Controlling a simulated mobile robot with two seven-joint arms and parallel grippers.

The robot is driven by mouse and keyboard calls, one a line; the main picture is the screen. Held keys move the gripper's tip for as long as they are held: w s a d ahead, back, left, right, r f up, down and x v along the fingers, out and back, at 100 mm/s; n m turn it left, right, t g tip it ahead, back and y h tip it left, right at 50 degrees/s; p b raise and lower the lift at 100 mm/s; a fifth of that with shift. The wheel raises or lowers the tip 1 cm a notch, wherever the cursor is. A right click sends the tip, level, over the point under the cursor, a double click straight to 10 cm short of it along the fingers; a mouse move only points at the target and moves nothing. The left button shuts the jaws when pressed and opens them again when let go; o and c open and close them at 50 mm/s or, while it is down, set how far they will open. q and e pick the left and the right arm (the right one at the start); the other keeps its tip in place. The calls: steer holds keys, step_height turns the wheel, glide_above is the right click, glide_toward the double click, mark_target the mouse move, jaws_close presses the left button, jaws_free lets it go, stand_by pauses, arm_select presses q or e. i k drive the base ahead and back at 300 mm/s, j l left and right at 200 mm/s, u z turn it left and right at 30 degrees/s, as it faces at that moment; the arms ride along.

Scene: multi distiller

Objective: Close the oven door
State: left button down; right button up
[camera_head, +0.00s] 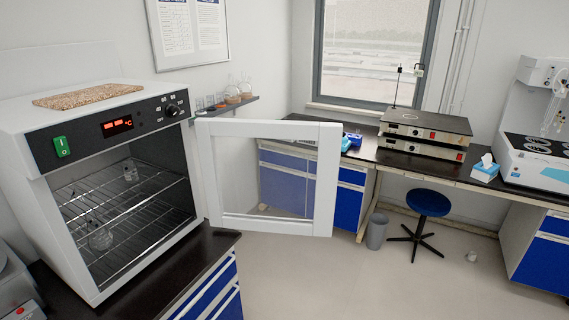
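The white oven (120,240) stands on a dark bench at the left. Its door (270,228), a white frame with a clear pane, is swung wide open to the right of the oven body, out over the floor. The oven's inside is exposed, with wire racks (120,210) and glassware (101,238) on them. The front panel carries a green switch (62,147), a red display (117,126) and a black knob (172,111). Neither of my grippers is in view.
The dark bench top (190,272) ends below the oven's right side, above blue drawers. A blue stool (428,203) and a grey bin (377,231) stand farther back. The floor in the middle is clear. Lab devices sit on the right-hand bench.

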mark_target(268, 175)
steer(key=i+l+u, duration=0.15)
steer(key=i+u, duration=0.15)
steer(key=i+l+u, duration=1.05)
steer(key=l+u, duration=0.15)
steer(key=i+l+u, duration=0.1)
steer(key=l+u, duration=0.2)
steer(key=l, duration=0.2)
steer(key=i+l+u, duration=0.1)
steer(key=l+u, duration=0.2)
steer(key=l, duration=0.2)
steer(key=l+u, duration=1.2)
steer(key=k+l+u, duration=0.2)
steer(key=l+u, duration=0.25)
steer(key=l, duration=0.05)
